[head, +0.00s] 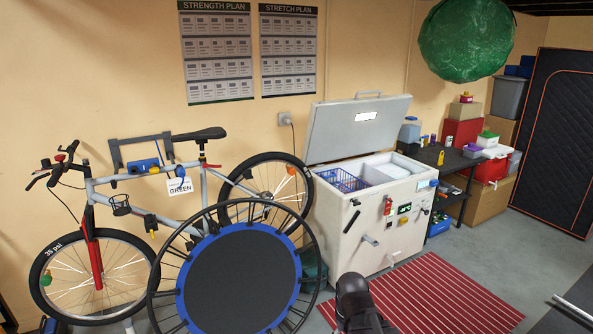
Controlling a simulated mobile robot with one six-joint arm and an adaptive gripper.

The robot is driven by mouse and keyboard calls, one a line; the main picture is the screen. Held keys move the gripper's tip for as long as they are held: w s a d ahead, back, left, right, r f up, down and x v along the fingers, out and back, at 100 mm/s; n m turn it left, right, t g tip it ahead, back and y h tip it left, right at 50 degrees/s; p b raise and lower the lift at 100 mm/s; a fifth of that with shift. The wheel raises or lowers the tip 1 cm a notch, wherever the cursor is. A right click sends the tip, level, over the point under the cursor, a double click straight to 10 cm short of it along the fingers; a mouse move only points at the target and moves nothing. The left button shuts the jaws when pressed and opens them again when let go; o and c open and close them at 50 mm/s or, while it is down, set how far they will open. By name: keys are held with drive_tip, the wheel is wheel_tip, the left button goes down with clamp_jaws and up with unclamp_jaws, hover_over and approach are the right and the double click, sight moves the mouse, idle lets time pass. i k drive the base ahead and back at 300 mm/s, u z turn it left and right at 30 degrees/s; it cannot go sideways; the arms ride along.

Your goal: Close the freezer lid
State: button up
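The white chest freezer (345,232) stands against the back wall, right of the bicycle. Its lid (357,128) is raised and tilted, hinged along the back, with a handle (368,94) on its top edge. A blue wire basket (341,180) shows inside the open top. A dark part of my arm (354,300) shows at the bottom centre, in front of the freezer. My gripper's fingers cannot be made out.
A trampoline (240,280) with a blue rim stands left of the freezer, before a bicycle (93,265). A black shelf (440,157) with bottles and boxes is to the right. A red striped mat (440,300) lies on the floor in front.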

sight(336, 128)
drive_tip(key=z, duration=0.05)
drive_tip(key=i, duration=1.65)
drive_tip(key=z, duration=0.35)
drive_tip(key=i, duration=0.95)
drive_tip(key=z, duration=0.7)
drive_tip(key=i, duration=1.25)
drive_tip(key=z, duration=0.35)
